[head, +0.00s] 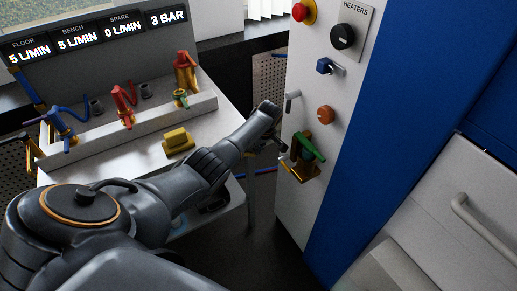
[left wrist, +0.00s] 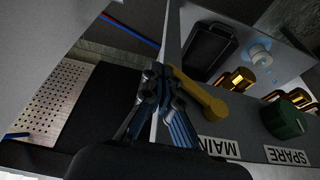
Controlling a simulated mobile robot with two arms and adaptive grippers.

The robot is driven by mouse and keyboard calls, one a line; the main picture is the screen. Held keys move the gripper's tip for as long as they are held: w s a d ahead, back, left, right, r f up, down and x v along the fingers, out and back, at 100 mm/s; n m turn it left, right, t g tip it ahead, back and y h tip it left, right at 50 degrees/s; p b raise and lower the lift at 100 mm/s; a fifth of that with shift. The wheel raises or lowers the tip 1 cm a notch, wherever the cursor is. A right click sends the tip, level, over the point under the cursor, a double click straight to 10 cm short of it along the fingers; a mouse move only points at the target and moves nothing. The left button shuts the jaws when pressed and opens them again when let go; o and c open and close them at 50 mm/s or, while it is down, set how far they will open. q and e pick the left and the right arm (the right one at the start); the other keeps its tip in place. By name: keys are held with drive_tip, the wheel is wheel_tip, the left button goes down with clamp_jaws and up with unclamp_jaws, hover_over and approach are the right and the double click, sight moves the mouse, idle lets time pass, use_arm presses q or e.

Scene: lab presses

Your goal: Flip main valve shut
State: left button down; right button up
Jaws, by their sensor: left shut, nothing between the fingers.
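A yellow lever (left wrist: 203,94) lies beside the label MAIN in the left wrist view. A green knob (left wrist: 285,118) sits by the label SPARE. My left gripper (left wrist: 160,73) is shut and empty, with its fingertips by the far end of the yellow lever; I cannot tell if they touch. In the head view my left gripper (head: 279,143) is at the edge of the white cabinet (head: 300,215), left of a green-handled valve (head: 309,148) with brass parts. I cannot make out the MAIN lever there. My right gripper is out of view.
A bench at left holds blue (head: 61,130) and red valves (head: 123,104) and a yellow block (head: 178,141). Blue and red tubes (left wrist: 130,28) run below.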

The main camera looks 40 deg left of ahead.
use_arm(q)
drive_tip(key=shift+r+p, duration=0.5)
drive_tip(key=shift+r, duration=0.15)
drive_tip(key=shift+r, duration=0.1)
wheel_tip(320, 180, up, 10)
idle(0.4)
